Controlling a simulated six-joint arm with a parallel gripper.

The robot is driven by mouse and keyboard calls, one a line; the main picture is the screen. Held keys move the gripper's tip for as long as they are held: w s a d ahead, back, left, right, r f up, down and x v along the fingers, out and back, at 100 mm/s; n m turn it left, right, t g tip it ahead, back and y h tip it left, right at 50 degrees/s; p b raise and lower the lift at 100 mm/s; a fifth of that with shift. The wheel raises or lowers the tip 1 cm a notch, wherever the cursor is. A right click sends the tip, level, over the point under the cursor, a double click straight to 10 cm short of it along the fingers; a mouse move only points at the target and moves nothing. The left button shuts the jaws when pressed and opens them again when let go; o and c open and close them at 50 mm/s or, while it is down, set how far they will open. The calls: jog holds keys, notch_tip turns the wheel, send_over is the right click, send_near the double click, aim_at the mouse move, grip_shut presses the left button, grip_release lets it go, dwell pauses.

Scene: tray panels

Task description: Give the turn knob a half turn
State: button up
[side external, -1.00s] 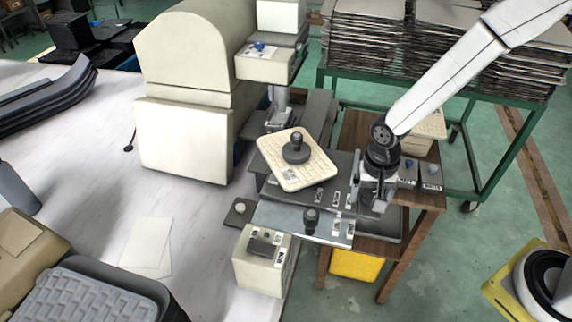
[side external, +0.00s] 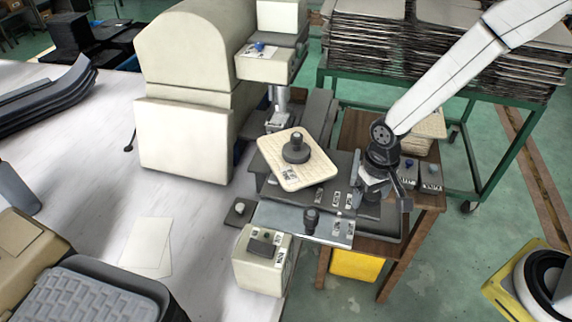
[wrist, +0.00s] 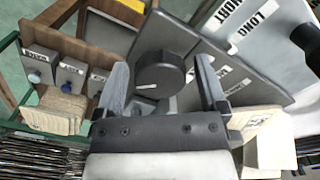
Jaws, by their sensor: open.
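The turn knob (wrist: 160,72), a round black knob with a white pointer line, is in the middle of the wrist view on a grey panel. My gripper (wrist: 161,66) is open, with one finger on each side of the knob. I cannot tell whether either finger touches it.
A cream tray panel (side external: 319,174) with a black handle (side external: 295,148) lies tilted left of my gripper. A black knob (side external: 311,216) stands on a metal plate in front. Small labelled boxes with knobs (side external: 431,178) stand close on the right.

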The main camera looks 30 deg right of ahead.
jog(key=shift+n, duration=2.3)
jog(key=c, duration=1.2)
jog(key=shift+m, duration=0.3)
jog(key=m, duration=0.3)
jog(key=shift+m, duration=2.2)
